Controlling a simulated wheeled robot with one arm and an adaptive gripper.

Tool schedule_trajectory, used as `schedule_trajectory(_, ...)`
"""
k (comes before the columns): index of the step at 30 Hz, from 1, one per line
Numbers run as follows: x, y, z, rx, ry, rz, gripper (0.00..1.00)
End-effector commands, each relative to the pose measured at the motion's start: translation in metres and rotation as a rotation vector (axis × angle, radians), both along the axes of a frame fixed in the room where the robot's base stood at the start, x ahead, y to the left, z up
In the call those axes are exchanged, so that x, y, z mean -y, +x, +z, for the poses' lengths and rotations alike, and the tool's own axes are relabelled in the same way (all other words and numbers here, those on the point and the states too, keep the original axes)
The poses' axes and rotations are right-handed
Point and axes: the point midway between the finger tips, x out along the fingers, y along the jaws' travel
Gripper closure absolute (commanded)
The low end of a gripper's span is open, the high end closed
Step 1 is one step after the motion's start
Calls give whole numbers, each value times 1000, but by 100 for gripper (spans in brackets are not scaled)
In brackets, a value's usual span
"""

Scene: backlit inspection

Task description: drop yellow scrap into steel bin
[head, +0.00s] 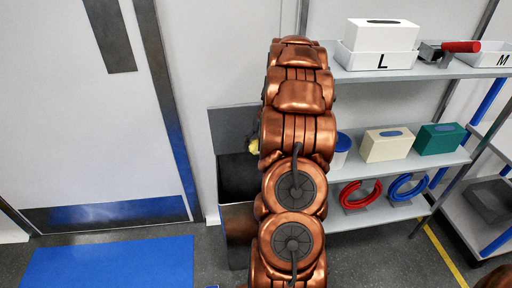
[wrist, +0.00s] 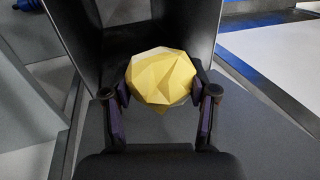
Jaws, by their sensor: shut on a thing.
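The yellow scrap (wrist: 161,77) is a crumpled, faceted ball between the two fingers of my gripper (wrist: 161,92) in the wrist view. My gripper is shut on it. In the head view, only a small part of the scrap (head: 254,147) shows at the left of my copper-coloured arm, which hides the gripper. The steel bin (head: 237,222) stands on the floor with its dark lid raised at the back. Its opening is partly hidden by my arm. In the wrist view, the scrap appears in front of the bin's dark inside (wrist: 125,40).
A shelf (head: 397,165) at the right holds boxes, a blue-lidded tub (head: 342,148), and red and blue rings. White bins marked L (head: 376,61) and M (head: 492,57) stand on top. A door (head: 85,120) and blue mat (head: 110,262) are at the left.

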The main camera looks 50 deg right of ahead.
Motion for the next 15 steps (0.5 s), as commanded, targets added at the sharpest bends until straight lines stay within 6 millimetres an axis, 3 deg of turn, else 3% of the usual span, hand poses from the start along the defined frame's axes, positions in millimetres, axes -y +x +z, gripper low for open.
schedule_trajectory(15, -1, 0, -50, -1, 2, 0, 56)
